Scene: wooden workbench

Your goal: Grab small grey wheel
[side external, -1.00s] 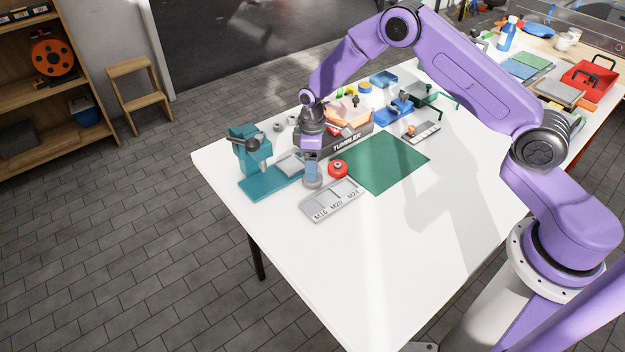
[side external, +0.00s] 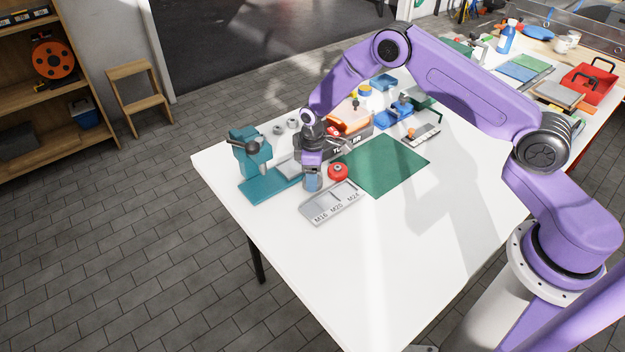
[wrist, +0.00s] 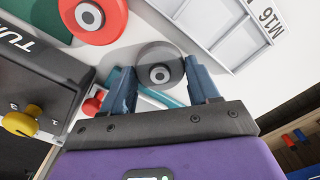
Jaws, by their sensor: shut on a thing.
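The small grey wheel (wrist: 160,54) is between the two blue fingertips of my gripper (wrist: 160,80) in the wrist view, with its round hub facing the camera. My gripper is shut on it. In the side external view my gripper (side external: 312,182) is low over the white table, and the wheel is mostly hidden behind the fingers. A red wheel (side external: 338,171) lies just to the right of my gripper. It also shows at the top left of the wrist view (wrist: 92,18).
A grey tray marked M16, M20, M24 (side external: 322,209) lies close in front. A teal press (side external: 262,187) stands at left, and the dark TUMBLER box (side external: 362,137) is behind. A green mat (side external: 385,165) is at right. The table's front is clear.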

